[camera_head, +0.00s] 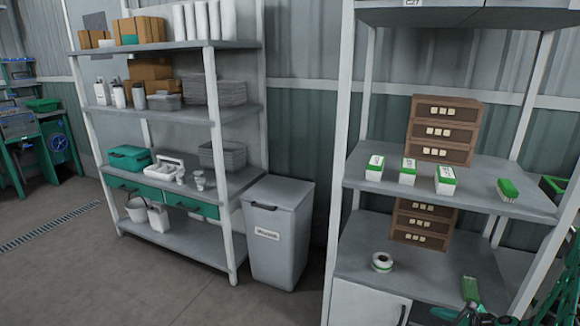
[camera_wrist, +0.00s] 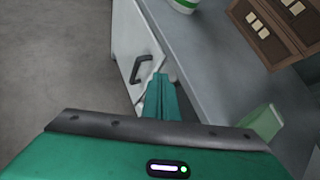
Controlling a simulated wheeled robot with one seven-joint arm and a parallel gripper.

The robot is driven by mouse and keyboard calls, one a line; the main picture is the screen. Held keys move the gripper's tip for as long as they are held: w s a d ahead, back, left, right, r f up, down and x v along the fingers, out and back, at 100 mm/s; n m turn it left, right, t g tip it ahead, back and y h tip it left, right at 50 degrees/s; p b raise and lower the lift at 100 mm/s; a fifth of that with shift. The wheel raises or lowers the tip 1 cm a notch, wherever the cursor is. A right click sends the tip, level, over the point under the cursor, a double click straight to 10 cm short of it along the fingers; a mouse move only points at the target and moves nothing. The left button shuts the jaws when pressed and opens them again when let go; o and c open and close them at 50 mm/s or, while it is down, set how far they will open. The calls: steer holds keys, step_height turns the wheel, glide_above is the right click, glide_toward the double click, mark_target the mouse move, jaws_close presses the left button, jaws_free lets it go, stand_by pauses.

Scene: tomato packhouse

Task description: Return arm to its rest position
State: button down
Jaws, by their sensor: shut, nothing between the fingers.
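My gripper (camera_wrist: 160,92) shows in the wrist view as teal fingers closed together, with nothing between them. It points toward the front edge of the grey lower shelf (camera_wrist: 212,60) and the white cabinet door (camera_wrist: 128,40) with its dark handle (camera_wrist: 142,68). I cannot tell whether the fingertips touch the edge. In the head view, dark and green parts of my arm show at the bottom right corner, in front of the right shelving unit. The rest of the arm is out of view.
A green box (camera_head: 470,288) and a white-green roll (camera_head: 382,262) stand on the lower shelf by a brown drawer box (camera_head: 423,224). Small green-white cartons (camera_head: 408,171) line the shelf above. A grey bin (camera_head: 278,232) stands left. The floor (camera_head: 110,275) at left is clear.

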steer(key=s+a+r+n+g+h, duration=0.15)
steer(key=s+r+n, duration=0.3)
steer(key=r, duration=0.55)
steer(key=s+a+r+n+g, duration=0.3)
steer(key=s+r+n, duration=0.15)
steer(key=r, duration=0.55)
steer(key=s+a+r+n+g+h, duration=0.1)
steer(key=s+a+r+n+g, duration=0.2)
steer(key=r+n, duration=0.5)
steer(key=s+a+r+n, duration=0.1)
steer(key=s+a+r, duration=0.2)
steer(key=s, duration=0.6)
steer(key=s+a+r+n+g+h, duration=0.1)
steer(key=s+a+r+n, duration=0.1)
steer(key=s+r, duration=0.6)
steer(key=s+a+r+n+g, duration=0.1)
steer(key=s+a+r, duration=0.3)
steer(key=s, duration=0.7)
steer(key=shift+s+a+r+n+h, duration=0.15)
steer(key=shift+s+r+n+h, duration=0.15)
steer(key=shift+r, duration=0.6)
steer(key=shift+g, duration=0.25)
